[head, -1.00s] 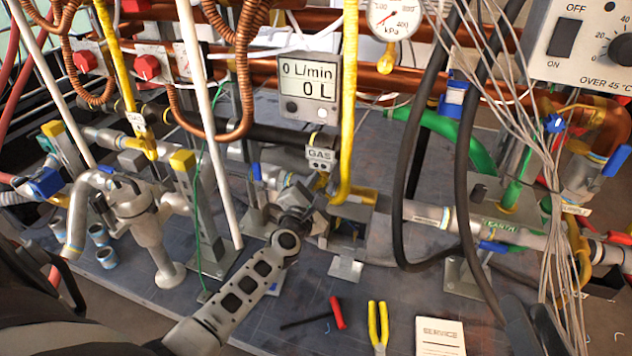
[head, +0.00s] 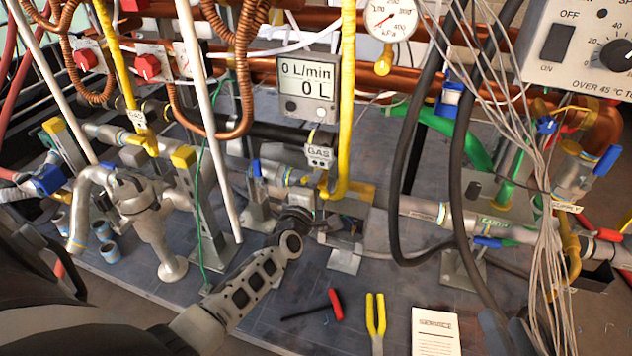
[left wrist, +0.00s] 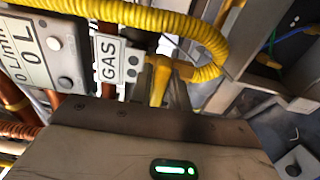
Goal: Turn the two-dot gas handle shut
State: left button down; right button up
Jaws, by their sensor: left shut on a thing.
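The GAS tag with two dots (head: 319,155) hangs beside the yellow gas hose (head: 347,90) in the head view; it is large in the left wrist view (left wrist: 118,58). The yellow handle (left wrist: 160,78) beside the tag runs down behind my gripper's body in that view. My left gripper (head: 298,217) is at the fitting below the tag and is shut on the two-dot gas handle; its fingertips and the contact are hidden. My right gripper (head: 508,332) shows only as dark fingers at the lower right, apart and empty.
The flow meter (head: 306,88) stands behind the tag. Black hoses (head: 459,190) and grey wires (head: 545,230) hang to the right. A red-handled tool (head: 335,303), yellow pliers (head: 376,320) and a service booklet (head: 435,330) lie on the bench front. Another GAS tag (head: 137,116) is at left.

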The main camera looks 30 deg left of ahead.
jog(key=shift+f, duration=0.1)
dwell(0.4)
pick_arm(q)
jog(key=c, duration=1.4)
grip_release()
jog(key=shift+c, duration=0.2)
pick_arm(e)
jog(key=shift+s, duration=0.1)
